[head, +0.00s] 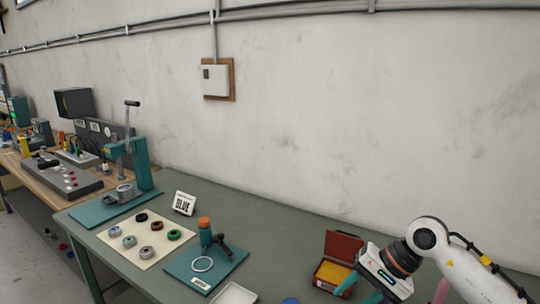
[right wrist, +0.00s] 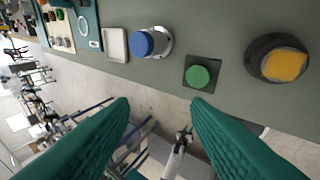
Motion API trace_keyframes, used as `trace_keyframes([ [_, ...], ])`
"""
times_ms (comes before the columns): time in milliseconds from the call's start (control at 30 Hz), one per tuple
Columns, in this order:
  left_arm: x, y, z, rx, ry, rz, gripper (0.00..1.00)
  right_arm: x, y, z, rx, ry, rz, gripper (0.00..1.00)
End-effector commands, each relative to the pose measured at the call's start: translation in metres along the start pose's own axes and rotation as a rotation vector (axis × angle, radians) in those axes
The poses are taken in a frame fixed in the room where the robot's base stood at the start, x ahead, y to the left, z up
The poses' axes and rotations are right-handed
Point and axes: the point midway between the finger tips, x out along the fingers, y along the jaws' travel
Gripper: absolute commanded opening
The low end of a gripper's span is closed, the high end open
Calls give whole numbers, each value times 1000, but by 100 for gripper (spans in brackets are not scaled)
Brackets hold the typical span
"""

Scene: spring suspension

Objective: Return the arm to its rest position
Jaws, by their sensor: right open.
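My right arm enters the head view from the right, with its white links and dark wrist over the green bench (head: 290,222). My right gripper (head: 362,292) has teal fingers that are partly cut off by the lower edge of that view. In the right wrist view my right gripper (right wrist: 158,106) shows both fingers wide apart, with nothing held between them. The fingers point toward the bench's front edge, with floor seen between them. My left gripper is not in view.
A blue cylinder (right wrist: 143,43), a green round piece (right wrist: 198,76) and a yellow-topped dark round holder (right wrist: 284,66) stand near the bench edge. A red open box (head: 342,247) stands beside my right wrist. A teal press (head: 142,160) stands at left.

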Motion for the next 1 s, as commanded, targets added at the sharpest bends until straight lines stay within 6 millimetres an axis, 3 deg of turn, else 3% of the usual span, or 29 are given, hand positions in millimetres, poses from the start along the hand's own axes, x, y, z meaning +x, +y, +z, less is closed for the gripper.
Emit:
trace_keyframes([
  [100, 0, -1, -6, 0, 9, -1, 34, 26, 39, -35, 138, 126, 242, 43],
  [200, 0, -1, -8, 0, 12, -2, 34, 33, 79, -68, 347, 291, 499, 43],
  [300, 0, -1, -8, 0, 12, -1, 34, 21, 113, -92, 622, 501, 754, 43],
  [400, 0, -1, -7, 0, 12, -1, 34, -3, 131, -96, 934, 731, 978, 43],
  [467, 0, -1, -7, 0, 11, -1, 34, -17, 133, -91, 1137, 879, 1098, 43],
  [567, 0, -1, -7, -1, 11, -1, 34, -36, 120, -72, 1493, 1133, 1275, 43],
  [667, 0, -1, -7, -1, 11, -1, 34, -42, 86, -46, 1866, 1389, 1431, 43],
  [733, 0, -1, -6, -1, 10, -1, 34, -37, 53, -31, 2133, 1568, 1532, 43],
  [767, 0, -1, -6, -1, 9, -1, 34, -32, 37, -26, -2170, -1584, -1519, 43],
  [867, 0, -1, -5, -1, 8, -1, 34, -7, -23, -18, -1886, -1345, -1228, 43],
  [1000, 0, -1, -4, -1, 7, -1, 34, 41, -108, -41, -1483, -1005, -919, 43],
])
